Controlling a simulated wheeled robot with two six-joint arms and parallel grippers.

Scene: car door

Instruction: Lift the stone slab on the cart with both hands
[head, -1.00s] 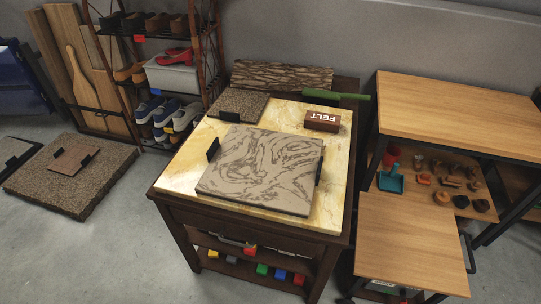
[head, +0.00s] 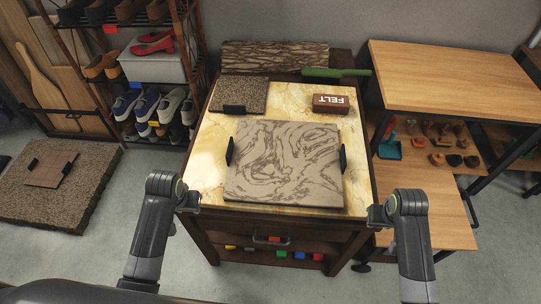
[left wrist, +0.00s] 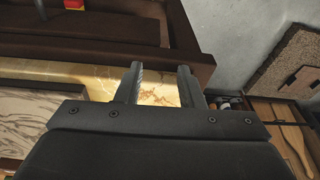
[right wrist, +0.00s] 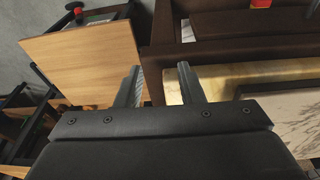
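The stone slab (head: 283,165), pale with brown swirls, lies flat on the yellow marble top of the dark wooden cart (head: 205,160). A black handle stands at its left side (head: 230,151) and another at its right side (head: 343,158). A slab corner shows in the left wrist view (left wrist: 30,120) and in the right wrist view (right wrist: 292,112). My left gripper (left wrist: 160,70) is open and empty by the cart's front left corner. My right gripper (right wrist: 158,68) is open and empty by the front right corner. Both are apart from the slab.
A wooden table (head: 450,80) and a lower wooden surface (head: 430,205) stand close on the right. A shoe rack (head: 150,55) stands back left.

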